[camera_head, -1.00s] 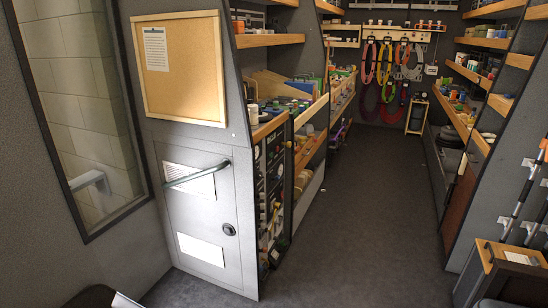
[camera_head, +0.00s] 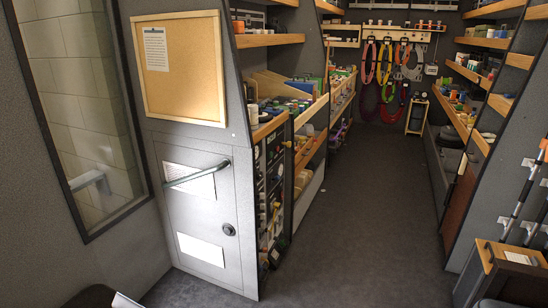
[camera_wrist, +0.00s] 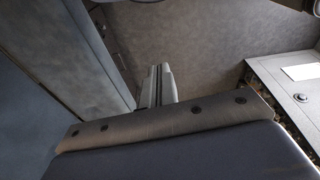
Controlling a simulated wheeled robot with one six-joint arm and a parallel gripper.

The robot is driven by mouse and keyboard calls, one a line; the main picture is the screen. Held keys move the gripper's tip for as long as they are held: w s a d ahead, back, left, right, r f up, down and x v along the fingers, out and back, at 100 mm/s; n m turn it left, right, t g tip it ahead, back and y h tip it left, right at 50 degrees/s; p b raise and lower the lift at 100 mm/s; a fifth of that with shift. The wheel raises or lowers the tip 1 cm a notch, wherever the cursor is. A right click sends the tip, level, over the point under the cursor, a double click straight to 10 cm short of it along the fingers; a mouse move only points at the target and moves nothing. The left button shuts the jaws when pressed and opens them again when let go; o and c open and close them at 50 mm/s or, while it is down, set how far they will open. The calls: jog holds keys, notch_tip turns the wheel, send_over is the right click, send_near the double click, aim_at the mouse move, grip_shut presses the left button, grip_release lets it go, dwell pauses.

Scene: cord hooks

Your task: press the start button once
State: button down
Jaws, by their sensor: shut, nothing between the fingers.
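I cannot make out a start button in either view. My gripper (camera_wrist: 160,84) shows in the wrist view with its two grey fingers side by side, shut and empty. It points over the dark floor, apart from the white cabinet door. In the head view the gripper is not seen. A small white box (camera_head: 431,69) hangs on the back wall to the right of the hanging cords (camera_head: 388,75); it is too small to tell whether it carries a button.
A grey-white cabinet door (camera_head: 200,215) with a bar handle and round black lock stands at left, under a cork board (camera_head: 181,65). Loaded shelves line both sides of the aisle. The aisle floor (camera_head: 365,200) is clear.

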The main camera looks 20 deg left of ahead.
jog(key=shift+w, duration=0.1)
jog(key=w+a+f+n+t+b, duration=0.1)
jog(key=w+f+n+t+b, duration=0.15)
jog(key=w, duration=0.75)
jog(key=w+a+f+n+t+b, duration=0.1)
jog(key=w+n+t, duration=0.3)
jog(key=w, duration=0.6)
jog(key=w+a+f+n+y+b, duration=0.1)
jog(key=w+a+f+n+y, duration=0.1)
jog(key=a, duration=0.7)
jog(key=w+a+f+n+t+y+b, duration=0.1)
jog(key=w+a+f+n+y, duration=0.1)
jog(key=w+a+n+y, duration=0.2)
jog(key=a+n+y, duration=0.3)
jog(key=a+y, duration=0.2)
jog(key=shift+y, duration=0.3)
jog(key=shift+w+n, duration=0.15)
jog(key=shift+n, duration=0.1)
